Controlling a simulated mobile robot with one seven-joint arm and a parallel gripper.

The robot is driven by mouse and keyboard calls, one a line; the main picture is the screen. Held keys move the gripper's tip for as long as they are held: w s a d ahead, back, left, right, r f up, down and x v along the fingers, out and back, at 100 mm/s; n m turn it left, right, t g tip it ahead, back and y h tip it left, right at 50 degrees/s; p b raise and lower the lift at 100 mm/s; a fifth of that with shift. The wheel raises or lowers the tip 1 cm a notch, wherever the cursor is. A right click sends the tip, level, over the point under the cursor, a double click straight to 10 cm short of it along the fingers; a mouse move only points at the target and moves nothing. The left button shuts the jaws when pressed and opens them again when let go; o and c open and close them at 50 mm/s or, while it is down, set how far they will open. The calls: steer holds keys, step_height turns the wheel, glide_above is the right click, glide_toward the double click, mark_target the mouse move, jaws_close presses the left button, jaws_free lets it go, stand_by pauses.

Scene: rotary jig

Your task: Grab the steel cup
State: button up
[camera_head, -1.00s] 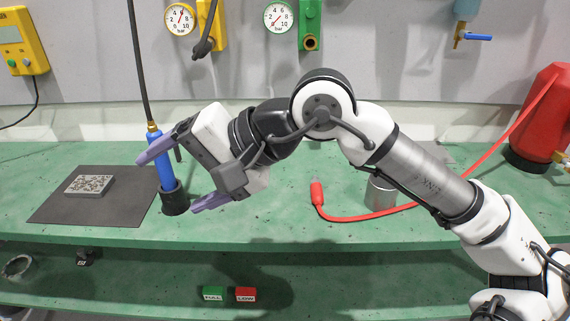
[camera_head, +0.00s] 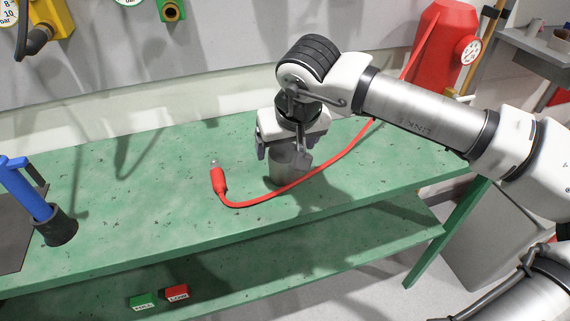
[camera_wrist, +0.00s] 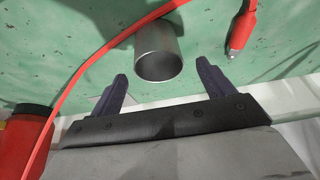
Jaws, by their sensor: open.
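The steel cup (camera_head: 284,168) stands on the green bench in the head view, partly hidden behind my gripper. My gripper (camera_head: 282,150) is pointed down at it, with its fingers near the cup's upper part. In the wrist view the cup (camera_wrist: 158,52) shows its open round mouth toward the camera, ahead of the fingertips and roughly midway between them. My gripper's two dark fingers (camera_wrist: 162,78) are spread wide and hold nothing. I cannot tell from these views how far down beside the cup the fingers reach.
A red hose (camera_head: 300,183) curves across the green bench (camera_head: 130,205) close in front of the cup and ends in a red connector (camera_head: 218,181). A blue tool in a dark holder (camera_head: 56,226) stands at the left. The bench between them is clear.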

mark_target(283, 155)
steer(key=shift+p+x, duration=0.6)
steer(key=shift+x, duration=2.55)
steer(key=shift+w+r, duration=0.1)
steer(key=shift+w, duration=0.05)
steer(key=shift+c, duration=0.3)
steer(key=c, duration=1)
steer(key=shift+c, duration=0.2)
steer(key=shift+r, duration=0.2)
